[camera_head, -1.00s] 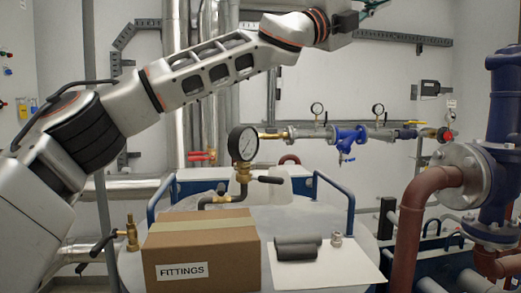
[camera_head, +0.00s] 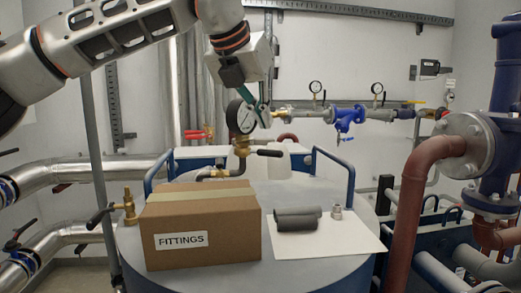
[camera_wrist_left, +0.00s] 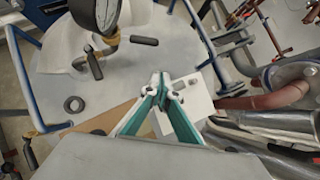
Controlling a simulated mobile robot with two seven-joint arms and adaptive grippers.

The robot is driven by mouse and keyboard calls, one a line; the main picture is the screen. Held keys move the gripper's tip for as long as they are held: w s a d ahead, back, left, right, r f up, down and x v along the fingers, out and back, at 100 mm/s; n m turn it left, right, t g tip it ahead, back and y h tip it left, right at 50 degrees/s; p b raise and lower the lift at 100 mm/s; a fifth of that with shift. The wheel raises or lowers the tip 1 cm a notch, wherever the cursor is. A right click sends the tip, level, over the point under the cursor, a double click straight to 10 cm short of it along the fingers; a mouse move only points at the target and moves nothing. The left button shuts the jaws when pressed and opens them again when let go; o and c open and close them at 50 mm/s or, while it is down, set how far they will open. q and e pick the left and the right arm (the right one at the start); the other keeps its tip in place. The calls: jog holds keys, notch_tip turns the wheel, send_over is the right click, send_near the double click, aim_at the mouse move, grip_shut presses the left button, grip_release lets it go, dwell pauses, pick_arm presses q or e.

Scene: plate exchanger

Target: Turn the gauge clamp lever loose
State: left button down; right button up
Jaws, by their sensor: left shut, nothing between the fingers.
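The round gauge (camera_head: 241,116) stands upright on a brass fitting (camera_head: 240,147) above the drum top. A black lever (camera_head: 270,153) sticks out to the right below the dial. The wrist view shows the gauge (camera_wrist_left: 97,12) cut off at the top edge, a black lever (camera_wrist_left: 145,41) to its right and another black handle (camera_wrist_left: 94,66) below. My left gripper (camera_head: 264,112) points down just right of the dial, above the lever. In the left wrist view its green fingers (camera_wrist_left: 163,88) meet at the tips, with nothing between them. My right gripper does not show.
A cardboard box marked FITTINGS (camera_head: 202,228) stands in front of the gauge. Dark rolls (camera_head: 297,218) and a small metal fitting (camera_head: 337,212) rest on a white sheet (camera_head: 340,241). Blue rails (camera_head: 350,185) flank the drum. A red-brown pipe (camera_head: 410,220) stands at right.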

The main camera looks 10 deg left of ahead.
pick_arm(q)
jog(key=a+y, duration=0.1)
jog(key=a, duration=0.2)
send_near(266, 153)
notch_tip(266, 153, down, 4)
jog(key=d, duration=0.1)
jog(key=shift+w+d+f+n+p, duration=0.15)
jog(key=shift+w+f+p, duration=0.15)
jog(key=shift+w, duration=0.3)
jog(key=shift+w+f+n+p, duration=0.1)
jog(key=shift+w+f+p, duration=0.1)
jog(key=shift+w+p, duration=0.25)
jog(key=shift+w+d+f+n+p, duration=0.1)
jog(key=shift+w+f+n+p, duration=0.1)
jog(key=shift+w, duration=0.5)
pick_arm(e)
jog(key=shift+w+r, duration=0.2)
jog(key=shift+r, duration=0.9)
pick_arm(q)
jog(key=shift+n, duration=0.25)
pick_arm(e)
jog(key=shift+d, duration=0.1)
